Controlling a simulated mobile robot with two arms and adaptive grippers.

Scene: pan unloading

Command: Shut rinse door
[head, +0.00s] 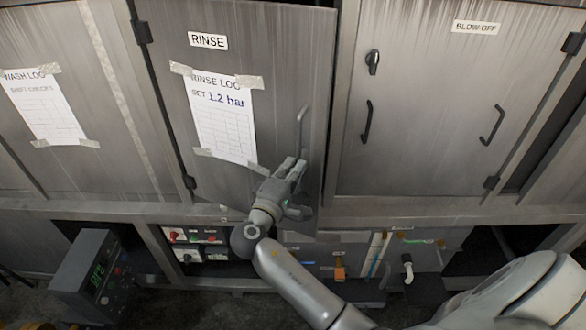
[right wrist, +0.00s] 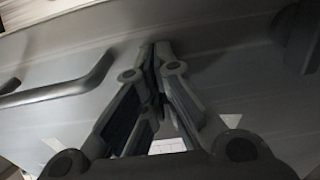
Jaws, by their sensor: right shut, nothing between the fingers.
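The grey metal rinse door (head: 270,70), labelled RINSE, is hinged on its left. It stands ajar, its free right edge swung out from the cabinet front. Its bar handle (head: 301,128) is near that edge. A bar that looks like this handle (right wrist: 65,88) shows at the left in the right wrist view. My right gripper (head: 294,168) is in front of the door's lower right part, just below the handle. Its fingers (right wrist: 158,55) are shut and empty, pointing at the door surface. I cannot tell whether they touch it. My left gripper is out of view.
A taped rinse log sheet (head: 222,118) is on the door. To the right is the closed blow-off door (head: 430,90) with handles and a knob. Below are an open shelf with switches (head: 195,237) and a control box (head: 95,278) at the lower left.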

